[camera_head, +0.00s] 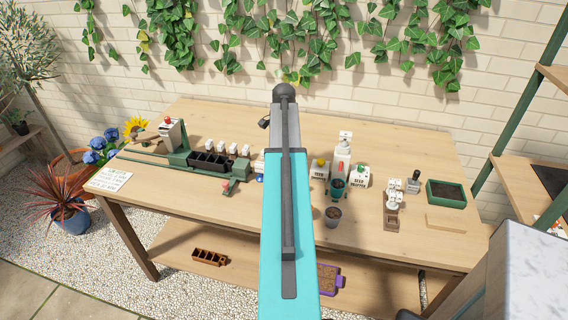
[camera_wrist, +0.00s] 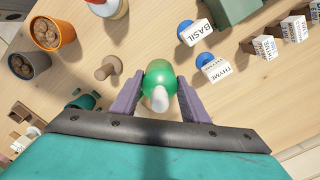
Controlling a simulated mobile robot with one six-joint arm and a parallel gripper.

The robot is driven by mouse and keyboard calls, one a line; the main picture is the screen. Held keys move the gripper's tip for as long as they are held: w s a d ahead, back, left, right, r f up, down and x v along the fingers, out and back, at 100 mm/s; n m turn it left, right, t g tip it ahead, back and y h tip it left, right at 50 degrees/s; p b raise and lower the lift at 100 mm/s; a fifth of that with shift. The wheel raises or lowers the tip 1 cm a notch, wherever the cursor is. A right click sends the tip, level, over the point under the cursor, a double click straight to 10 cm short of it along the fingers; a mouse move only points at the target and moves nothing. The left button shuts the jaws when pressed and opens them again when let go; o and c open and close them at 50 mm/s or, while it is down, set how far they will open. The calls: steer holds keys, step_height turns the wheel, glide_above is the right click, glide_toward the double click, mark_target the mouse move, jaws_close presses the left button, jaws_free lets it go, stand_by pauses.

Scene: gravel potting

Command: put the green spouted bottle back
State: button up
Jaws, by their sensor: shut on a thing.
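In the wrist view the green spouted bottle (camera_wrist: 159,74) is between the two purple fingers of my gripper (camera_wrist: 158,88). The fingers are shut on its sides, and its pale spout points toward the camera. The bottle appears over the wooden table; I cannot tell whether its base touches the top. In the head view my turquoise arm hides both the bottle and my gripper.
Left of the bottle are a wooden peg (camera_wrist: 108,68), a gravel-filled orange pot (camera_wrist: 67,31) and a teal pot (camera_wrist: 75,104). Right of it are BASIL (camera_wrist: 195,32) and THYME (camera_wrist: 216,69) tags. A soil-filled green tray (camera_head: 433,198) stands on the table's right.

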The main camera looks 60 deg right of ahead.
steer(key=shift+f+p, duration=0.35)
steer(key=shift+f, duration=1.25)
steer(key=shift+f, duration=0.15)
steer(key=o, duration=0.9)
steer(key=shift+r, duration=0.2)
steer(key=shift+r+b, duration=1)
steer(key=shift+r, duration=4.95)
